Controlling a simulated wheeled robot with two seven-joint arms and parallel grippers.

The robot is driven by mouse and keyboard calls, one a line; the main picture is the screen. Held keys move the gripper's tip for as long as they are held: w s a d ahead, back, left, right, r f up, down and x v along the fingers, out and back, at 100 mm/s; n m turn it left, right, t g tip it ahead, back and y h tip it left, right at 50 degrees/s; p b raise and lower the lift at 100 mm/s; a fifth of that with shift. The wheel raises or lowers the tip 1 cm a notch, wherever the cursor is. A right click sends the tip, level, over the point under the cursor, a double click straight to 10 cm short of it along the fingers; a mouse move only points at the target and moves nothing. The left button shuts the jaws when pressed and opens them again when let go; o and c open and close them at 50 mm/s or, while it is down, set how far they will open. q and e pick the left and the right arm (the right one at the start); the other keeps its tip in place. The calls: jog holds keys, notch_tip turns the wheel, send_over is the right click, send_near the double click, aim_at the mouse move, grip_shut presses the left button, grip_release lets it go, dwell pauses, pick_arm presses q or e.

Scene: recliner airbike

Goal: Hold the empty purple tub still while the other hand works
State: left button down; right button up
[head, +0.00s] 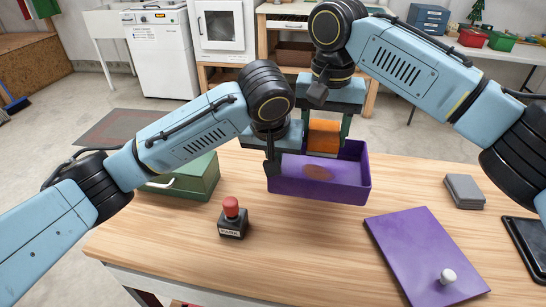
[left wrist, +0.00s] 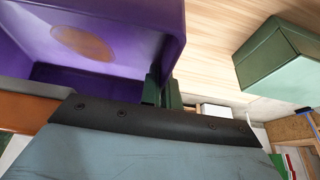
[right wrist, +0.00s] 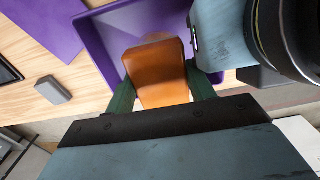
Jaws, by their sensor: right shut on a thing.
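The purple tub (head: 352,187) stands on the wooden table, with a round brown patch on its inner surface. My left gripper (head: 271,165) is at the tub's left end. In the left wrist view its dark green fingers (left wrist: 163,92) are close together, astride the tub's wall (left wrist: 172,25). My right gripper (head: 325,142) is over the tub's far side, shut on an orange block. The orange block (right wrist: 157,72) sits between its two green fingers in the right wrist view. Whether the block touches the tub is hard to tell.
A purple lid (head: 418,250) with a white knob lies at the front right. A grey block (head: 464,191) and a black tray (head: 527,240) are at the right. A red-topped button box (head: 233,220) and a green box (head: 190,182) stand left. The front middle is clear.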

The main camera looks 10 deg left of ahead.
jog(key=shift+s+a, duration=0.2)
jog(key=shift+s, duration=0.05)
pick_arm(q)
jog(key=shift+a+x, duration=0.15)
jog(key=shift+x, duration=0.55)
jog(key=shift+a+x, duration=0.15)
jog(key=shift+x, duration=0.55)
pick_arm(e)
jog(key=shift+r, duration=0.25)
pick_arm(q)
jog(key=shift+f, duration=1.2)
pick_arm(e)
jog(key=shift+f, duration=0.1)
pick_arm(q)
jog(key=shift+d+f, duration=0.2)
pick_arm(e)
jog(key=shift+w+d+f, duration=0.1)
jog(key=shift+f, duration=0.05)
pick_arm(q)
jog(key=shift+f, duration=1.25)
jog(key=c, duration=2.1)
grip_release()
